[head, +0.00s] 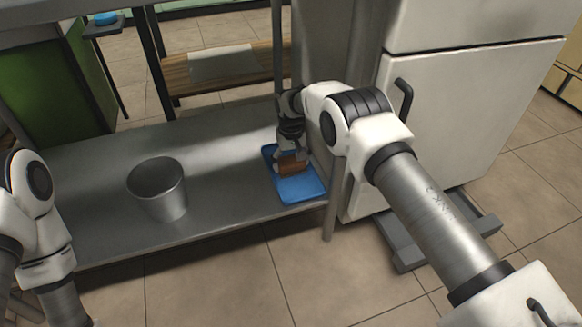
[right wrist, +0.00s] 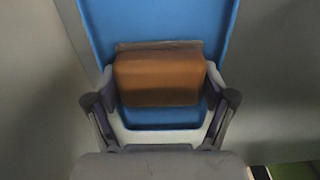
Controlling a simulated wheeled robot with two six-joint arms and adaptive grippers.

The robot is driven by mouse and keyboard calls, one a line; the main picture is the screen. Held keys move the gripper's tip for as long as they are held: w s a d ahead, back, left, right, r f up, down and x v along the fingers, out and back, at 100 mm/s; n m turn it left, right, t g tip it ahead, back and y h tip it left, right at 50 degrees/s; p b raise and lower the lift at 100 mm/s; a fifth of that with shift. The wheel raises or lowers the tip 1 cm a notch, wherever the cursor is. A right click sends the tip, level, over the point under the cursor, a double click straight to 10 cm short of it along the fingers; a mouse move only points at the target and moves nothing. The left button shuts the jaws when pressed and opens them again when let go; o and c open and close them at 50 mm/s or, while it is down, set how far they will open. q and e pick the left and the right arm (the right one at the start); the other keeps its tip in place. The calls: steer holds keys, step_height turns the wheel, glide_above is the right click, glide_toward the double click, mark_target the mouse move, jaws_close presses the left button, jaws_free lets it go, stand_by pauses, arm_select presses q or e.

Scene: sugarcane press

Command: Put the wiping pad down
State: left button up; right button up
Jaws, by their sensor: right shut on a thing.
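The wiping pad (head: 291,165) is a brown-orange block at my right gripper (head: 290,156), over the blue tray (head: 303,190) on the low metal shelf. In the right wrist view the pad (right wrist: 160,77) sits between the two fingers of the right gripper (right wrist: 160,110), which is shut on it. The blue tray (right wrist: 160,20) shows behind and around the pad there. I cannot tell whether the pad touches the tray. My left arm is at the left edge of the head view, and its gripper is out of view.
A grey metal bucket (head: 160,190) stands on the shelf (head: 100,215) left of the tray. A shelf post (head: 333,200) rises beside the tray's right side. A white cabinet (head: 480,110) stands to the right. The shelf between bucket and tray is clear.

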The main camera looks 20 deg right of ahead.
mark_target(291, 160)
steer(key=o, duration=1.1)
step_height(291, 160, up, 12)
steer(key=p, duration=0.7)
steer(key=shift+r, duration=0.15)
steer(key=shift+s, duration=0.1)
